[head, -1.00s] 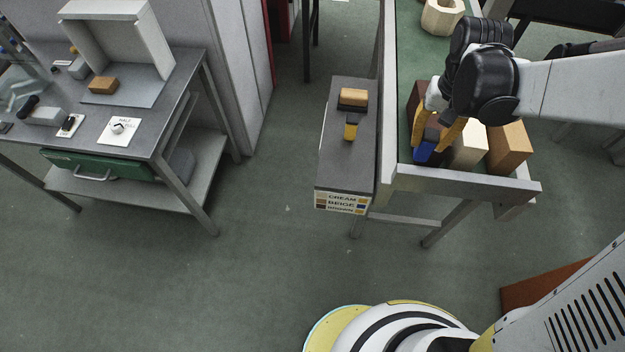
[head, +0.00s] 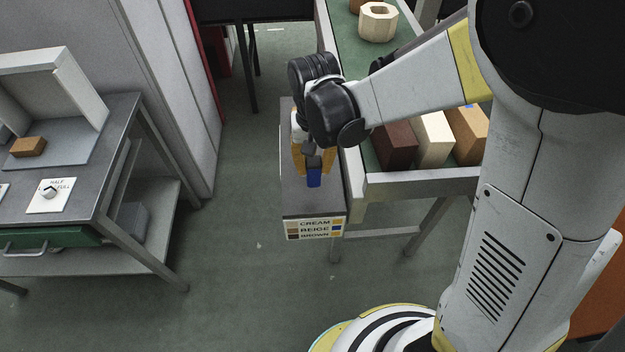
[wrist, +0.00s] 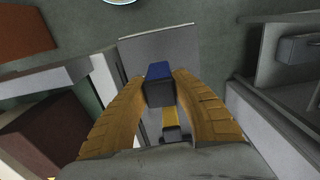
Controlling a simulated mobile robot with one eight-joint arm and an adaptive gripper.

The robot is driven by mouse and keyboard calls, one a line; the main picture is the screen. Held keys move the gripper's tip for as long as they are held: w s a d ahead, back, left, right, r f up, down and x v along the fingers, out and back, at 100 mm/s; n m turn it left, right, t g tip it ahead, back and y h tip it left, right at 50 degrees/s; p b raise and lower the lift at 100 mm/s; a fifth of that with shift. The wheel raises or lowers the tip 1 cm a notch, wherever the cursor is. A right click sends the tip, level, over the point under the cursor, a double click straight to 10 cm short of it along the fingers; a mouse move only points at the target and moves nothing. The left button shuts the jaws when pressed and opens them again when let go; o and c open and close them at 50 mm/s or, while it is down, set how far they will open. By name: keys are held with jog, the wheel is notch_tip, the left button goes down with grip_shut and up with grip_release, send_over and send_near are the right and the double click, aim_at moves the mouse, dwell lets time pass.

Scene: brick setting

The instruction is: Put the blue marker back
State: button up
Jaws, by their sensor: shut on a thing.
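The blue marker (head: 314,178), a dark grey block-like body with a blue end, is between the yellow fingers of my gripper (head: 312,163). In the wrist view the gripper (wrist: 160,90) is shut on its dark part, and the blue end (wrist: 158,70) points away from the palm. The marker is over the grey side shelf (head: 301,205), which bears a label (head: 315,228) reading CREAM, BEIGE, BROWN. I cannot tell whether it touches the shelf. A yellow-ended marker (wrist: 170,117) lies on the shelf, seen between the fingers in the wrist view.
Brown (head: 396,146), cream (head: 433,138) and tan (head: 468,132) blocks stand on the green-topped table (head: 345,80) right of the shelf. A pale ring-shaped piece (head: 377,22) is farther back. A grey workbench (head: 115,130) stands at the left, with open floor between.

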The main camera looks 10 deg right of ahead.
aim_at(313, 177)
jog(key=shift+f+b, duration=1)
jog(key=shift+f, duration=1.05)
jog(key=shift+f, duration=0.15)
jog(key=o, duration=1)
